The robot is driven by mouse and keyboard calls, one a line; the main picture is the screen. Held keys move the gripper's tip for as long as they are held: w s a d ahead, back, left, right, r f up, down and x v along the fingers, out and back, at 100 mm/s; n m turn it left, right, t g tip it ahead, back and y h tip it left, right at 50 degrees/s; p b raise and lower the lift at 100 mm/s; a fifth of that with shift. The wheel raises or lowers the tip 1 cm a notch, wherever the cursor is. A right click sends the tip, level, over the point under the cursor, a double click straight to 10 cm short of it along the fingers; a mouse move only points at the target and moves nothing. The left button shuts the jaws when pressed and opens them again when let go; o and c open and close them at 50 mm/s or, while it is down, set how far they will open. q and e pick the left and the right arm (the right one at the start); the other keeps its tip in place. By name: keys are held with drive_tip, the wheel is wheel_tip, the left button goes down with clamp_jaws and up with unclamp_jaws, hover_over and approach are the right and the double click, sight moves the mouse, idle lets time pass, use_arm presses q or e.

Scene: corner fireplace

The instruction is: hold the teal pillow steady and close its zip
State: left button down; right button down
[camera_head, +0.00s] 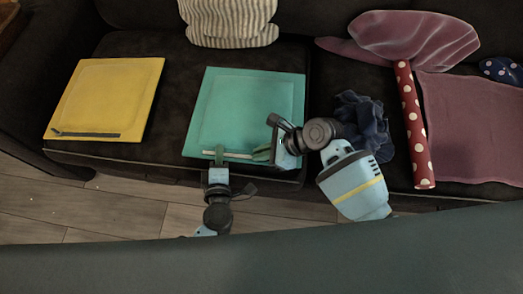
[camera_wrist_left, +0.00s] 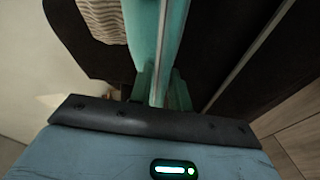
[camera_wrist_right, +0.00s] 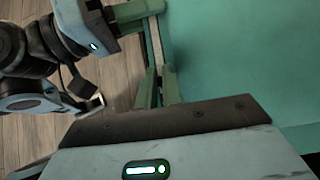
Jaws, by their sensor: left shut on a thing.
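The teal pillow (camera_head: 247,108) lies flat on the dark sofa seat, with a pale zip strip (camera_head: 238,155) along its front edge. My left gripper (camera_head: 219,153) is shut on the front edge near its left end; the pillow (camera_wrist_left: 161,40) runs between its fingers (camera_wrist_left: 160,92) in the left wrist view. My right gripper (camera_head: 264,153) is at the right part of the same edge. In the right wrist view its green fingers (camera_wrist_right: 159,88) stand close on either side of the strip (camera_wrist_right: 157,45); I cannot tell whether they grip it. The zip's slider is too small to make out.
A yellow pillow (camera_head: 105,95) with a dark zip lies to the left. A striped cushion (camera_head: 228,22) is behind. A dark blue cloth (camera_head: 366,122) lies beside my right arm, with a red dotted roll (camera_head: 412,120) and purple fabric (camera_head: 470,125) farther right.

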drive_tip(key=a, duration=0.4)
drive_tip(key=shift+w+a, duration=0.15)
drive_tip(key=shift+w, duration=0.2)
drive_tip(key=c, duration=1.8)
unclamp_jaws()
drive_tip(key=v, duration=1.2)
drive_tip(key=shift+o, duration=0.2)
